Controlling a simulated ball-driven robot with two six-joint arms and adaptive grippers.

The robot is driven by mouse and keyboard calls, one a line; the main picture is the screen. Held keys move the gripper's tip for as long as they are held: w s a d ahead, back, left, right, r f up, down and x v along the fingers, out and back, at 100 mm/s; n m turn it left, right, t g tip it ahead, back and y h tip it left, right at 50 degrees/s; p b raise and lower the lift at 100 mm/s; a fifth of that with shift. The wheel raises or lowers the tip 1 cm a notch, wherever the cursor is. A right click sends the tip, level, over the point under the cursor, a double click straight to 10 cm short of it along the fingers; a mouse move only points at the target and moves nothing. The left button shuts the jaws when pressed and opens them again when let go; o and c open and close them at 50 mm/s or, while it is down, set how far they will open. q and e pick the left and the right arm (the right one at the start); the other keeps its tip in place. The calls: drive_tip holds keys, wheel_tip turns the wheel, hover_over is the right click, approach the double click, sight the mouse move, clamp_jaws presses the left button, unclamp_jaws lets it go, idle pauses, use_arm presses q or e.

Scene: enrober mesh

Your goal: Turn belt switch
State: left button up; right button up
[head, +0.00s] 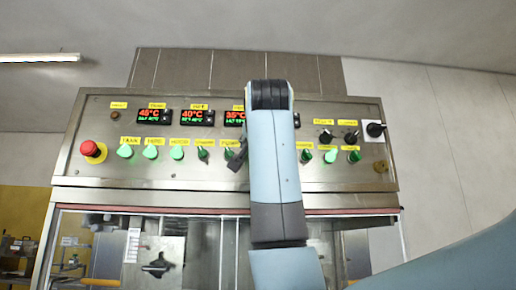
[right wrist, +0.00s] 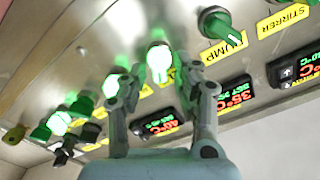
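A steel control panel (head: 210,185) carries a row of green rotary switches, several of them lit, under yellow labels. I cannot read which label says belt. My right arm reaches up across the panel and hides part of the row. My right gripper (head: 237,157) shows only partly beside the arm, at the panel face. In the right wrist view my right gripper (right wrist: 158,85) is open, one finger on each side of a lit green switch (right wrist: 158,58). I cannot tell whether the fingers touch it. An unlit switch labelled PUMP (right wrist: 218,25) is to its right. My left gripper is not in view.
A red emergency button (head: 90,149) sits at the panel's left end. Temperature displays (head: 154,116) run above the switches. A black rotary switch (head: 375,129) is at the upper right. Glass doors (head: 110,250) lie below the panel.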

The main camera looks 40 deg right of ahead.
drive_tip(key=v, duration=1.2)
drive_tip(key=shift+f, duration=0.1)
idle(0.4)
